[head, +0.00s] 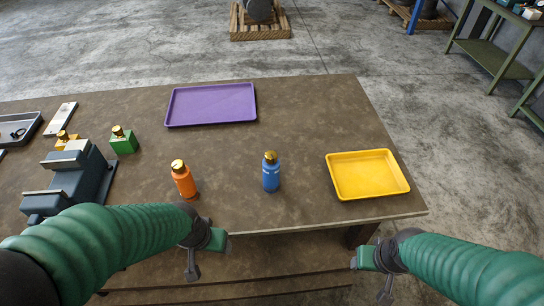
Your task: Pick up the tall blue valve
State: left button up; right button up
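The tall blue valve (271,175), a blue cylinder with a gold top, stands upright on the brown table near its front edge. My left gripper (208,258) is in front of the table edge, left of and nearer than the valve, and apart from it. Its fingers look spread, with nothing between them. My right gripper (369,276) is off the front edge, to the right of the valve and below the yellow tray. Its fingers also look spread and empty.
An orange valve (184,181) stands left of the blue one. A yellow tray (397,185) is right, a purple tray (211,123) behind. A green block (124,143) and a dark vise-like fixture (75,183) are left. The table (310,140) is clear around the blue valve.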

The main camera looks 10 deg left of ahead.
aim_at(271, 172)
jog(key=l+u, duration=0.15)
jog(key=l, duration=0.55)
jog(key=k+l+u, duration=0.2)
jog(key=l, duration=0.5)
jog(key=i+l+u, duration=0.15)
jog(key=l, duration=0.35)
jog(key=l+u, duration=0.1)
jog(key=l, duration=0.45)
jog(key=i, duration=0.2)
